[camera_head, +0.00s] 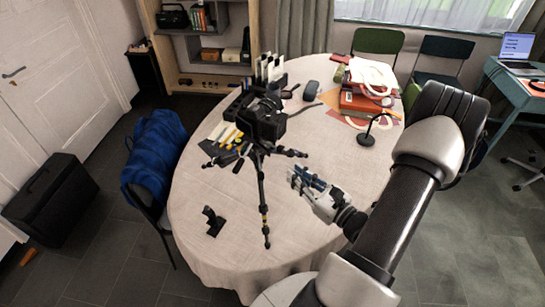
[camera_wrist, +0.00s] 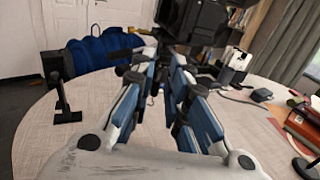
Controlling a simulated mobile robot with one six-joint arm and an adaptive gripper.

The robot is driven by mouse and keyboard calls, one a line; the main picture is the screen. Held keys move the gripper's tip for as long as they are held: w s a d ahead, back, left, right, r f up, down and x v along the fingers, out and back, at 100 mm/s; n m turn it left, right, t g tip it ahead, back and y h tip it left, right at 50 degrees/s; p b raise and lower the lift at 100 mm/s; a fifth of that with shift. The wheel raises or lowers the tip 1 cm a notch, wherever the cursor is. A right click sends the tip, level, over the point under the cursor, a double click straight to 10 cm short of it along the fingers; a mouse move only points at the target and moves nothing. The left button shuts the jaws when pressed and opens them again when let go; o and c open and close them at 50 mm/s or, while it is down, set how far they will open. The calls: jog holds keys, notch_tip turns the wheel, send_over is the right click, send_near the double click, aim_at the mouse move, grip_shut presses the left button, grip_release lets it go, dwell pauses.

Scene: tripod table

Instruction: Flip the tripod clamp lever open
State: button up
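A black camera (camera_head: 262,118) sits on a small black tripod (camera_head: 261,190) on the table, legs spread. In the wrist view the camera (camera_wrist: 195,18) is cut off by the top edge. The tripod's dark parts (camera_wrist: 128,53) show beyond my fingers, which hide much of it. I cannot make out the clamp lever clearly in either view. My gripper (camera_head: 306,179) is right of the tripod, apart from its front leg in the head view. In the wrist view its blue-padded fingers (camera_wrist: 165,72) are spread, with no held thing visible between them.
The oval table (camera_head: 330,225) has bare cloth at the front. A small black bracket (camera_head: 213,222) stands front left. Books (camera_head: 362,101) and a black lamp (camera_head: 367,139) are at the right. Pens and cards lie behind the tripod. A blue jacket (camera_head: 155,150) hangs on a chair at left.

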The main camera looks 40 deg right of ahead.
aim_at(270, 153)
jog(key=w+b, duration=0.1)
jog(key=w, duration=0.9)
jog(key=shift+w, duration=0.4)
jog(key=shift+c, duration=0.4)
grip_shut()
jog(key=shift+d, duration=0.1)
